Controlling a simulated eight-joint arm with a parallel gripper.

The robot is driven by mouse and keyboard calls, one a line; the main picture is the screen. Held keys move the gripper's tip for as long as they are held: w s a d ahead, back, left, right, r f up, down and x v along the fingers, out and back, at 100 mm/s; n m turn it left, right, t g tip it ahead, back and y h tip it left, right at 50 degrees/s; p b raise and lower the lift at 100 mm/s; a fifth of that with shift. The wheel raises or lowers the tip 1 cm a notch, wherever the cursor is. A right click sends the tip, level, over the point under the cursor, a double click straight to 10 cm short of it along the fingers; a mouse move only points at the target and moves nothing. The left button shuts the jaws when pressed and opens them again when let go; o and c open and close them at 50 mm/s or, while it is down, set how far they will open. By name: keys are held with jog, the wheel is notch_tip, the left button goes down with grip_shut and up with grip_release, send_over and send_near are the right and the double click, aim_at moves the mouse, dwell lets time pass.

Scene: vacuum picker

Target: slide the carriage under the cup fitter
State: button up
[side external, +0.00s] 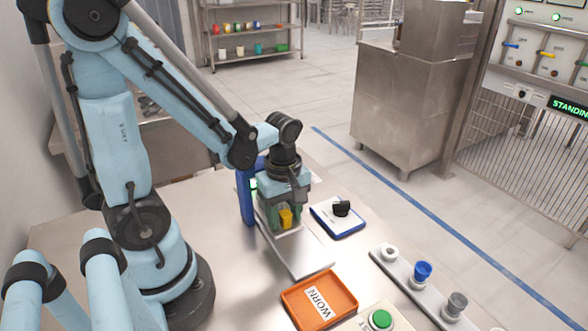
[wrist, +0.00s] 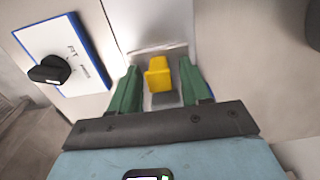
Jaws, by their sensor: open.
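A yellow block (side external: 286,218), which looks like the carriage's grip, stands on a silver track (side external: 305,256). In the wrist view the yellow block (wrist: 158,73) sits between the two green fingers of my gripper (wrist: 160,80), with a narrow gap on each side. My gripper (side external: 283,217) is open and low over the track's far end. A blue post (side external: 247,196) with a small green light stands just left of my gripper; it seems to belong to the cup fitter. The fitter's head and most of the carriage are hidden by my gripper.
A white plate (side external: 338,220) with a black knob lies right of the track. Nearer are an orange tray (side external: 320,299) marked WORN, a green button (side external: 381,318), and a rail with a white ring (side external: 390,253), a blue cup (side external: 423,269) and a grey cup (side external: 457,301).

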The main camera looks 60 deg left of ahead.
jog(key=shift+r, duration=0.15)
notch_tip(320, 180, up, 12)
dwell(0.7)
